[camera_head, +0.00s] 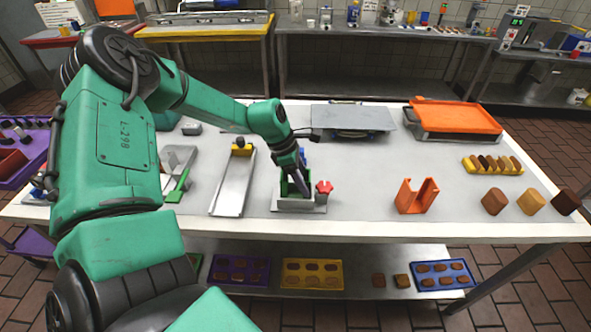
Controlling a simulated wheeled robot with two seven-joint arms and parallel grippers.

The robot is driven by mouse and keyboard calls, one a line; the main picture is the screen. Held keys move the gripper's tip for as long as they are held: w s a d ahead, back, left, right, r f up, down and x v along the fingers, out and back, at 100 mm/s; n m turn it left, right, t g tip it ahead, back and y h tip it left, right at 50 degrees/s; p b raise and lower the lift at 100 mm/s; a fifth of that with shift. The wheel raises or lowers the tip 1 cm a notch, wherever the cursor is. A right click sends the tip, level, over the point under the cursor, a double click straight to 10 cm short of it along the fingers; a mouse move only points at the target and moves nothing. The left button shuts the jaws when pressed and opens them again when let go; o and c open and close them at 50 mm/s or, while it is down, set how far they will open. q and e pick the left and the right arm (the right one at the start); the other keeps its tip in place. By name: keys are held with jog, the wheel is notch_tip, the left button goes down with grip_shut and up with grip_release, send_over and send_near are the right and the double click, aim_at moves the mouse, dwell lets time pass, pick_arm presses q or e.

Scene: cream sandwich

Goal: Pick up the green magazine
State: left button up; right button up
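A green holder (286,187), which looks like the green magazine, stands in a grey fixture (296,206) at the middle front of the table. My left gripper (302,186) reaches down to it from above, with its dark fingers at the holder's right side and overlapping it in the picture. The fingers hide part of the holder, and I cannot tell whether they are closed on it. My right gripper is not in view.
A red knob (324,187) stands right beside the holder. A metal chute (233,184) lies to its left, an orange U-shaped holder (416,196) to its right. A grey plate (352,117) is behind. Brown and tan blocks (531,202) stand at far right.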

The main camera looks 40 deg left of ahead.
pick_arm(q)
grip_shut()
jog(key=shift+w+r, duration=0.1)
